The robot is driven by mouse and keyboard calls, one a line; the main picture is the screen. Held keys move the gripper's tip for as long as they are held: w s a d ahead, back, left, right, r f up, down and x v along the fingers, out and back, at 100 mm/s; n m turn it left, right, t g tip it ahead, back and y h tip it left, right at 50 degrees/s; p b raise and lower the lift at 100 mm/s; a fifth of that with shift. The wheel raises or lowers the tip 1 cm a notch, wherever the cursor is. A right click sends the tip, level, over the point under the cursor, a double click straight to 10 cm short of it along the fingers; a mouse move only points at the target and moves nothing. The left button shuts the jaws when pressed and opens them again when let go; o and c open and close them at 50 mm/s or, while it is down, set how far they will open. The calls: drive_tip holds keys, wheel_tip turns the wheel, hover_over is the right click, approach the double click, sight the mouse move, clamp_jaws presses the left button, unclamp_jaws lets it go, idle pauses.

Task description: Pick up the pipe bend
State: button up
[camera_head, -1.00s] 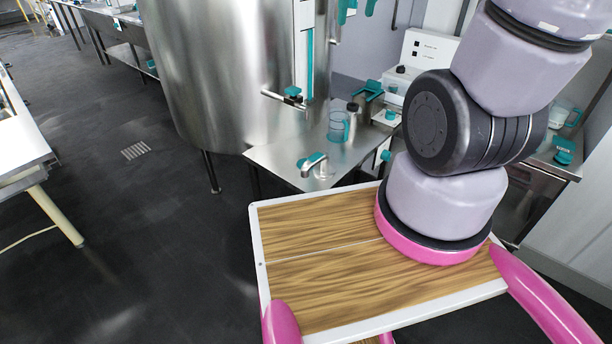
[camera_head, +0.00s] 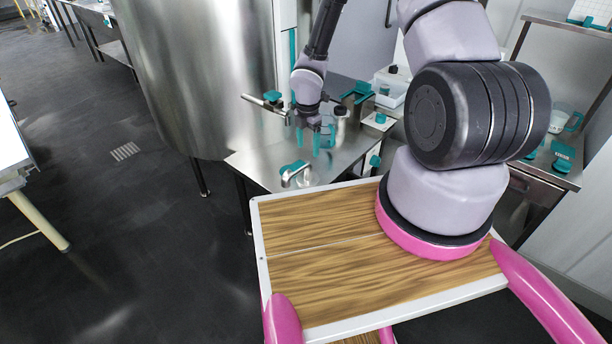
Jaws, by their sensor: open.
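The pipe bend (camera_head: 295,174), a small silver curved pipe with a teal part on top, stands near the front left of the steel table (camera_head: 258,160). My gripper (camera_head: 318,128) is above the table, behind and slightly right of the bend, and apart from it. It overlaps the clear jug with teal parts (camera_head: 328,138) in the picture. The fingers are small and partly lost against the jug, but the gripper is open. The bend is in plain view.
A large steel vat (camera_head: 195,80) stands left of the table, with a teal-ended valve handle (camera_head: 272,97) reaching over it. A teal-topped container (camera_head: 358,100) stands behind the gripper. White equipment (camera_head: 392,85) is at the back right. The table's front edge is clear.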

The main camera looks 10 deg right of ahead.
sight(307, 160)
drive_tip(key=f, duration=0.5)
drive_tip(key=shift+s+a+f, duration=0.15)
drive_tip(key=shift+s+a, duration=0.05)
drive_tip(key=shift+a, duration=0.05)
wheel_tip(307, 160, down, 6)
drive_tip(key=shift+w+a+f, duration=0.1)
drive_tip(key=shift+a+f, duration=0.05)
drive_tip(key=shift+f, duration=0.1)
clamp_jaws()
drive_tip(key=shift+r, duration=0.1)
idle(1.0)
